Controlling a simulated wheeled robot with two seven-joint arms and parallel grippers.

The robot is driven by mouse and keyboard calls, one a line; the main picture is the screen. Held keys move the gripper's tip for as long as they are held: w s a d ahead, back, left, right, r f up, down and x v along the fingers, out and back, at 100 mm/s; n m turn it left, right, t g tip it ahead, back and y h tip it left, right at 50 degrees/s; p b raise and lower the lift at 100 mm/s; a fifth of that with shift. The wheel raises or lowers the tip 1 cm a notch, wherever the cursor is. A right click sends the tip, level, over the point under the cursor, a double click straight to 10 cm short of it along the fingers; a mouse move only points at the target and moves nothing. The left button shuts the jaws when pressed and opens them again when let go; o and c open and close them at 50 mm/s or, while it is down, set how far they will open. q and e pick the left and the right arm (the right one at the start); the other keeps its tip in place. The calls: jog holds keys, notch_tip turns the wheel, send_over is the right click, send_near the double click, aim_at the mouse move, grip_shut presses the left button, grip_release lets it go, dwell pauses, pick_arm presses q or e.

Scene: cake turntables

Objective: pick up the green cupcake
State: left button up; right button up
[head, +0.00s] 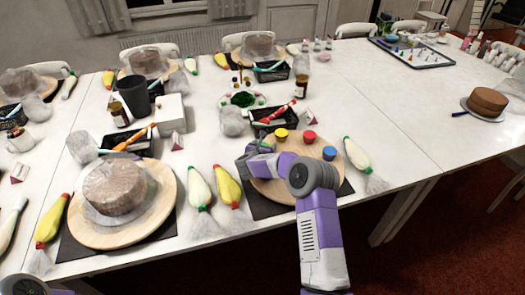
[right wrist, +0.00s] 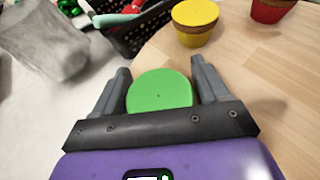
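The green cupcake (right wrist: 160,91) shows its round green top in the right wrist view, between the two fingers of my right gripper (right wrist: 163,84). The fingers stand on either side of it, with what looks like a thin gap at each side. In the head view my right gripper (head: 250,155) is at the left part of a round wooden turntable (head: 290,188), and the green cupcake is hidden or too small to make out there. My left gripper cannot be made out in the head view.
Yellow (head: 281,135), red (head: 309,137) and blue (head: 329,153) cupcakes stand on the same turntable. A black basket (head: 290,121) is just behind. Piping bags (head: 229,188) lie left and another (head: 355,155) right. A cake (head: 114,187) stands on the left turntable. The table's right middle is clear.

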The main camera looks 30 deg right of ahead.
jog(key=c, duration=0.8)
jog(key=shift+r, duration=0.1)
